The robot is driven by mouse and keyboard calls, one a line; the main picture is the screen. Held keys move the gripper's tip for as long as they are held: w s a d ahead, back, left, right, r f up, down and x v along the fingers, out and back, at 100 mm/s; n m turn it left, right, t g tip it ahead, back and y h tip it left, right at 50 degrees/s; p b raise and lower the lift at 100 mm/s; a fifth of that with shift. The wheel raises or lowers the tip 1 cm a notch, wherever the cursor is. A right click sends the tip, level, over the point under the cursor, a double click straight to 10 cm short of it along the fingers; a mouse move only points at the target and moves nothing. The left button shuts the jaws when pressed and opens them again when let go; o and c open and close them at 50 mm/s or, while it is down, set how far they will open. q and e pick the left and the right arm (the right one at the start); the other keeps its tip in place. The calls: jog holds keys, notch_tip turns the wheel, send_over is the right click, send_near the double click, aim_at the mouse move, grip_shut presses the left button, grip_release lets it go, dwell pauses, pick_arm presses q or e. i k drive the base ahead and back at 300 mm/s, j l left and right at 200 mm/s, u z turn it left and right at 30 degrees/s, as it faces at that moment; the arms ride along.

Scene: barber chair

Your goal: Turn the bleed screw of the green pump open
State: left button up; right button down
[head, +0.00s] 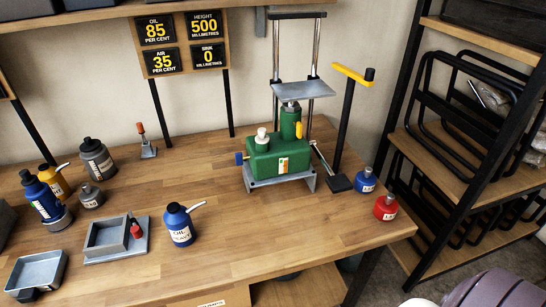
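The green pump (270,160) stands on a grey metal base plate (282,181) at the right half of the wooden bench. A small blue knob (240,158) sticks out on its left side. A white cap (261,135) is on its top, and a yellow part (299,129) is by its upright green cylinder (290,122). A silver lever (320,158) slants down at its right. No part is labelled legibly as the bleed screw, and I cannot tell how far any screw is turned. Neither of my grippers is in view.
A sign (182,46) reads oil 85, air 35, height 500, sink 0. A blue oil can (179,226), grey tray (106,238) and several bottles stand left. A yellow-topped black post (345,120), blue bottle (366,180) and red bottle (386,206) stand right. The bench front-centre is clear.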

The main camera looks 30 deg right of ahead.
aim_at(299, 125)
jog(key=k+l, duration=0.1)
jog(key=l, duration=0.75)
jog(key=k+l+u, duration=0.1)
jog(key=l, duration=0.3)
jog(key=k, duration=0.05)
